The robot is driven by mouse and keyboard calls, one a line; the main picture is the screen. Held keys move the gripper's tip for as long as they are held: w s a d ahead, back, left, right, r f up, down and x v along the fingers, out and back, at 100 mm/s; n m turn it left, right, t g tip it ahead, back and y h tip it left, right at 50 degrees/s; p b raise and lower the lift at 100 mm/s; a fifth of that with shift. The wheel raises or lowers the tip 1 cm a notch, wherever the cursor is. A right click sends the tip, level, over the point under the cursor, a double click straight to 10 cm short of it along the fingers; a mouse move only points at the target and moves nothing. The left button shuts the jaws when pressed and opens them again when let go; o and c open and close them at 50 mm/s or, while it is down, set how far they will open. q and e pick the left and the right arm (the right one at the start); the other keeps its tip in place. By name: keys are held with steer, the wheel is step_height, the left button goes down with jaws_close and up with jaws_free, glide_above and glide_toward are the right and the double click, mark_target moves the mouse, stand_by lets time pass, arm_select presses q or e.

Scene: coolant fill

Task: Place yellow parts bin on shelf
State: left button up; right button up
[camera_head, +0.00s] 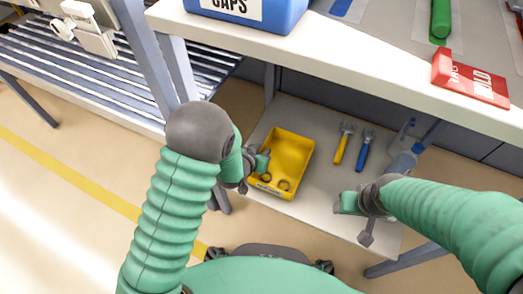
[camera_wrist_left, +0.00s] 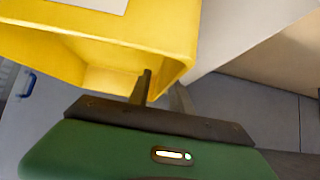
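The yellow parts bin (camera_head: 290,153) is on the grey lower shelf (camera_head: 320,190) under the white worktop. Two dark rings show at its near end. My left gripper (camera_head: 254,166) is at the bin's left side. In the left wrist view the bin (camera_wrist_left: 120,45) fills the upper left, with a pale label at the top. The two fingers (camera_wrist_left: 163,92) are at its rim, one against the inside and one near the outer wall. Whether they grip the wall is unclear. My right gripper (camera_head: 352,208) is over the shelf's right part, apart from the bin; its fingers are hard to make out.
A yellow-handled tool (camera_head: 342,146) and a blue-handled tool (camera_head: 364,149) lie right of the bin, near a blue-capped bottle (camera_head: 405,160). The worktop (camera_head: 350,60) overhangs, bearing a blue caps bin (camera_head: 262,12) and a red box (camera_head: 470,78). A table leg (camera_head: 155,65) stands left.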

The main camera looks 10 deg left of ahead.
arm_select(q)
steer(key=shift+r, duration=0.15)
steer(key=p+v, duration=0.6)
steer(key=v, duration=0.5)
steer(key=shift+s+a+r, duration=0.1)
steer(key=shift+s+r, duration=0.05)
steer(key=shift+r, duration=0.2)
steer(key=shift+s, duration=0.2)
